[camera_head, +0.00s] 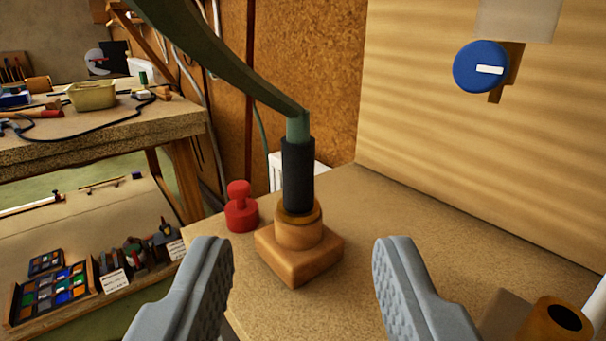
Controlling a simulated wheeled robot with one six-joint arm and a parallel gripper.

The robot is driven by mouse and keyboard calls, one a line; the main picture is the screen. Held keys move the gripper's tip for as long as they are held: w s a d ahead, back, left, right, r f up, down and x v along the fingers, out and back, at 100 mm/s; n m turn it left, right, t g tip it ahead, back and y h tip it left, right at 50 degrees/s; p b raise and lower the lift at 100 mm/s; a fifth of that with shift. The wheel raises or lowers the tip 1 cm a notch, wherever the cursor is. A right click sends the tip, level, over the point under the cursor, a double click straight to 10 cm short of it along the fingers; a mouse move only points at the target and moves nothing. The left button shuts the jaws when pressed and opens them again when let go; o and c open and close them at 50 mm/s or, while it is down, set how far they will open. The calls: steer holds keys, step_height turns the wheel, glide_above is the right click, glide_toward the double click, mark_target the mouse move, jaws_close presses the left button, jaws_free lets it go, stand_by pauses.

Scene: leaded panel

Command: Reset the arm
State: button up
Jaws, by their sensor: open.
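My gripper (305,285) shows at the bottom of the view, its two grey ridged fingers wide apart with nothing between them touching either finger. Beyond the fingers, a wooden block base (298,262) sits on the tabletop. A black cylindrical grip (298,175) stands upright on it. A long green curved arm (215,52) runs from the top of the grip to the upper left, out of the picture. The grip appears in the gap between my fingers, farther away.
A red knob-shaped piece (241,208) stands left of the base. A blue round knob with a white mark (481,67) is on the wooden panel (420,110) at right. A brown hollow cylinder (556,322) is at lower right. A cluttered workbench (105,143) stands at left.

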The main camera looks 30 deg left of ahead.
steer(key=s+d+r+m+t+h, duration=0.25)
steer(key=s+d+r, duration=0.2)
steer(key=s, duration=0.35)
steer(key=s+d+r+m+t+h, duration=0.1)
steer(key=s+d+r+h, duration=0.3)
steer(key=s+d, duration=0.25)
steer(key=s+d+m+h, duration=0.1)
steer(key=s+d, duration=0.1)
steer(key=s, duration=0.7)
steer(key=s+d+f+m+g+h, duration=0.1)
steer(key=s+d, duration=0.1)
steer(key=s, duration=0.8)
steer(key=shift+f+m+h, duration=0.3)
steer(key=shift+m+h, duration=0.05)
